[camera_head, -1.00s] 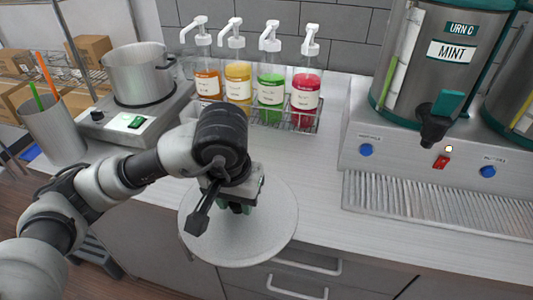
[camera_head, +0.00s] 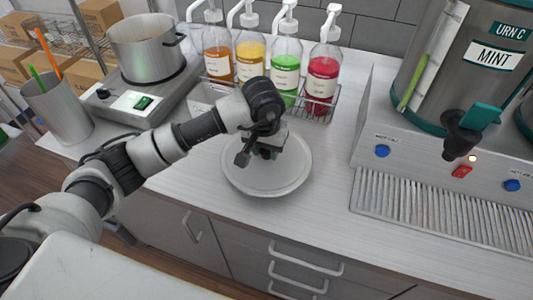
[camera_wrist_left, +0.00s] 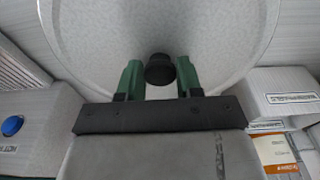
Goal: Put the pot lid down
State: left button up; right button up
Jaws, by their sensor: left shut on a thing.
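The pot lid (camera_head: 285,178) is a round, pale grey disc over the bare counter, in front of the syrup bottles. It looks level and very low; I cannot tell whether it touches the counter. My left gripper (camera_head: 264,153) is above its middle, pointing down. In the left wrist view the green fingers (camera_wrist_left: 160,78) stand either side of the black lid knob (camera_wrist_left: 160,69), shut on it. The pot (camera_head: 148,55) stands open on a hot plate at the back left. My right gripper is not in view.
Syrup pump bottles (camera_head: 284,75) stand in a wire rack (camera_head: 317,110) just behind the lid. A metal cup with straws (camera_head: 60,108) is at the left. The MINT urn (camera_head: 475,60) and its drip grille (camera_head: 440,208) are at the right. Counter right of the lid is clear.

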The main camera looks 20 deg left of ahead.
aim_at(266, 159)
pick_arm(q)
jog(key=shift+w+f, duration=0.1)
jog(key=shift+f, duration=0.15)
notch_tip(266, 159, down, 3)
jog(key=shift+f+p, duration=0.1)
jog(key=shift+p, duration=0.85)
jog(key=shift+f, duration=0.2)
jog(key=shift+f+b, duration=0.25)
jog(key=shift+b, duration=0.1)
jog(key=o, duration=1)
jog(key=shift+r, duration=0.1)
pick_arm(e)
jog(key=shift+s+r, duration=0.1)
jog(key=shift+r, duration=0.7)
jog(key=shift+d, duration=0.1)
